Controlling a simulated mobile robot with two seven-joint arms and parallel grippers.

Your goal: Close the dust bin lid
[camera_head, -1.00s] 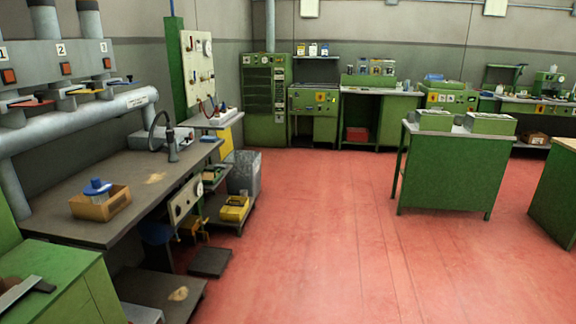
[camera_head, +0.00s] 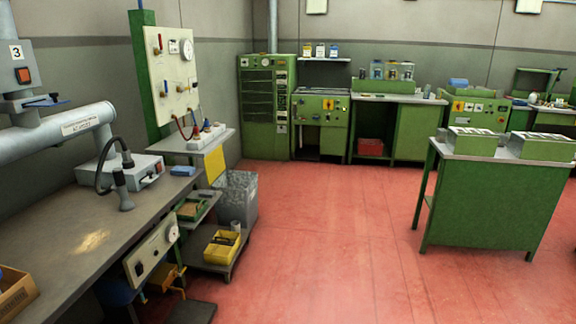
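A grey, mottled box-shaped bin (camera_head: 240,196) stands on the red floor left of centre, past the end of the long workbench. It looks like the dust bin, but I cannot be sure. Its top is small and partly hidden behind a yellow panel (camera_head: 216,165), so I cannot tell how its lid stands. Neither of my grippers is in view.
The long workbench (camera_head: 60,245) runs along the left. A low shelf with a yellow crate (camera_head: 221,247) juts out in front of the bin. A green table (camera_head: 480,205) stands at the right. The red floor (camera_head: 330,240) between is clear.

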